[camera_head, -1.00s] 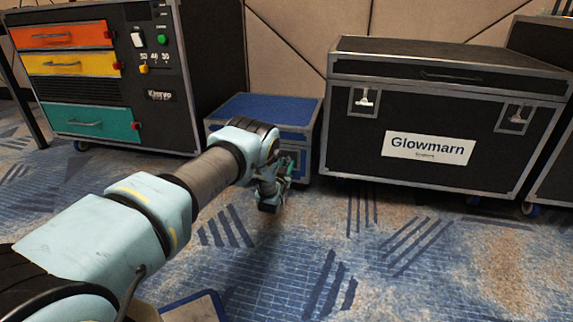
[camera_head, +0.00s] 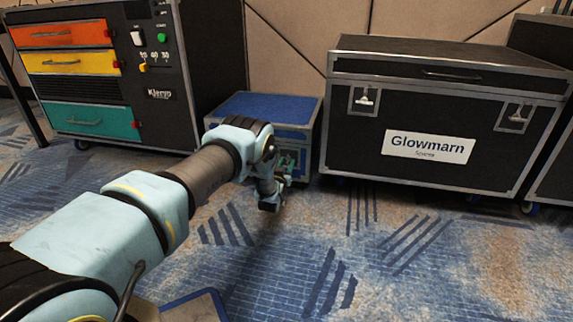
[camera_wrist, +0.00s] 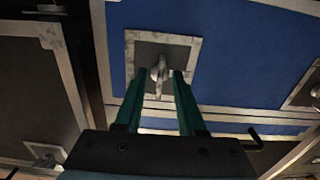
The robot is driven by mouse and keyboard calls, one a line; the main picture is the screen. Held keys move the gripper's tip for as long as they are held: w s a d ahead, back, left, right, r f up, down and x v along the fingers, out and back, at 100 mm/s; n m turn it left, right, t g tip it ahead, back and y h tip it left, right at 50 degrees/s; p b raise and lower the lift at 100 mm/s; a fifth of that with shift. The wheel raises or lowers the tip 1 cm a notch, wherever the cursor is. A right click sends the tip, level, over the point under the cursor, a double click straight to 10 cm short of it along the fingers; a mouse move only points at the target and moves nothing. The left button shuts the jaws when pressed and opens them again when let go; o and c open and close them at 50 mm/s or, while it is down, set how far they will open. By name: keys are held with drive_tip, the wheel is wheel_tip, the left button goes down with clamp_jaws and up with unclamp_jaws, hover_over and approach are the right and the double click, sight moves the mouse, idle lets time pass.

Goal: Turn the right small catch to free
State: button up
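A small blue case (camera_head: 262,107) with metal edges stands between the drawer cabinet and the big black case. Its catch, a metal lever on a grey plate (camera_wrist: 158,78), shows in the wrist view. This is the catch on the side towards the black case, the right one. My gripper (camera_wrist: 161,72) has its two green fingers apart, one on each side of the lever. I cannot tell whether either finger touches it. A second catch (camera_wrist: 315,94) shows at the right edge of the wrist view. In the head view my gripper (camera_head: 286,163) is mostly hidden by my wrist.
The black Glowmarn case (camera_head: 445,120) stands close on the right, with two catches of its own. A cabinet (camera_head: 215,60) with coloured drawers stands on the left. The carpet (camera_head: 400,250) in front is clear.

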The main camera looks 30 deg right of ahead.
drive_tip(key=p+v, duration=0.5)
drive_tip(key=v, duration=0.6)
drive_tip(key=shift+w, duration=0.1)
